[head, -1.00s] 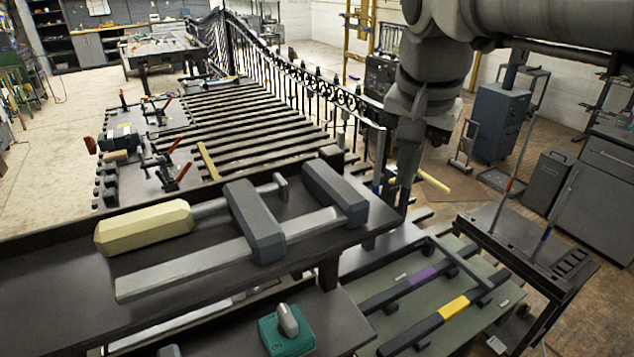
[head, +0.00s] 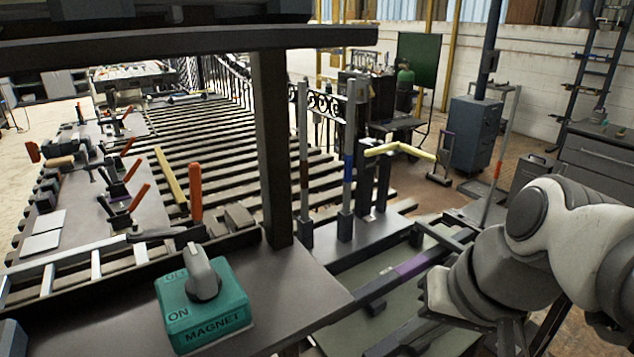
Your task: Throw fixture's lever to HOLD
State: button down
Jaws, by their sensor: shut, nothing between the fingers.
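A pivoted lever with a pale yellow handle (head: 400,151) stands on a dark post right of centre. I take it as the fixture's lever, but no HOLD mark is readable. A teal magnet block (head: 204,312) marked ON, OFF and MAGNET sits on the near bench, with a grey knob (head: 203,272) on top. My gripper (head: 510,338) is low at the right, below my wrist, partly cut off by the bottom edge. It is shut and empty, well apart from the yellow handle.
A dark upright post (head: 272,150) and a shelf above it stand between the near bench and the gate. Two thin upright rods (head: 347,170) stand left of the yellow handle. A green panel with a purple-banded bar (head: 412,266) lies left of my arm.

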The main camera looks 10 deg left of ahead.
jog(key=w+a+f+g+y+b, duration=0.2)
jog(key=w+a+f+y+b, duration=0.15)
jog(key=a, duration=0.25)
jog(key=w+a+r+m+y+b, duration=0.1)
jog(key=w+a+r+y, duration=0.5)
jog(key=w, duration=0.2)
jog(key=w+a+r+m+y+b, duration=0.1)
jog(key=w+a+r+y, duration=0.45)
jog(key=w, duration=0.25)
send_near(196, 192)
jog(key=shift+y, duration=0.4)
jog(key=w+a, duration=0.2)
jog(key=w, duration=0.1)
jog(key=w+a, duration=0.1)
jog(key=w, duration=0.1)
jog(key=shift+w+r, duration=0.1)
jog(key=shift+w, duration=0.1)
jog(key=a, duration=0.1)
jog(key=s+a, duration=0.2)
jog(key=shift+s+a+r+b, duration=0.1)
jog(key=shift+s+r+b, duration=0.15)
jog(key=shift+b, duration=0.1)
